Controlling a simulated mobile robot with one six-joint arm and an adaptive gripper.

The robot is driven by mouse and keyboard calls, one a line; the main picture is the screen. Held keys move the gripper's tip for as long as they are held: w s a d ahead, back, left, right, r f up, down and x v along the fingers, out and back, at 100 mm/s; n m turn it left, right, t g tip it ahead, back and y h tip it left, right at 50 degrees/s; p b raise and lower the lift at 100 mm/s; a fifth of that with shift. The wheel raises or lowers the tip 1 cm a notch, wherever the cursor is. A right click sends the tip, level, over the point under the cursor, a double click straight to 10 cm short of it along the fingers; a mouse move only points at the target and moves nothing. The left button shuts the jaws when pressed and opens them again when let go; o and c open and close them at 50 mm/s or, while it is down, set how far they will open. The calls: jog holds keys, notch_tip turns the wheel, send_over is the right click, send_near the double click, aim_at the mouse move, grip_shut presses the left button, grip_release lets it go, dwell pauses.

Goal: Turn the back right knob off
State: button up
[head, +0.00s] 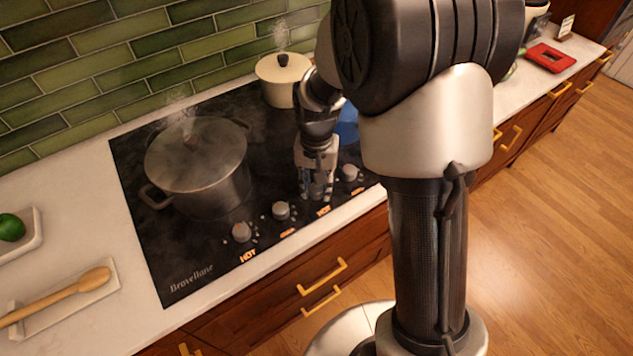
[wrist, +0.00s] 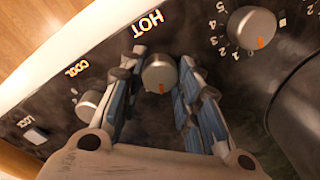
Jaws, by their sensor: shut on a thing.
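A row of grey round knobs runs along the front of the black cooktop (head: 190,262). My gripper (head: 317,197) reaches down over the third knob from the left. In the wrist view its two blue-padded fingers (wrist: 161,62) are shut on the sides of that knob (wrist: 159,72). The held knob has an orange mark facing the bottom of the wrist view, and an orange HOT label (wrist: 147,23) lies by it. In the head view the fingers hide this knob. The rightmost knob (head: 350,173) has a COOL label beside it in the wrist view.
Two more knobs (head: 241,232) (head: 281,210) stand left of my gripper. A steaming lidded steel pot (head: 205,190) is on the left burners and a cream pot (head: 280,85) at the back. A blue item (head: 348,122) is partly hidden behind my arm.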

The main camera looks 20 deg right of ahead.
jog(key=shift+n+p, duration=0.8)
jog(key=shift+n, duration=1.2)
jog(key=o, duration=1.1)
notch_tip(320, 180, up, 12)
jog(key=shift+r, duration=0.1)
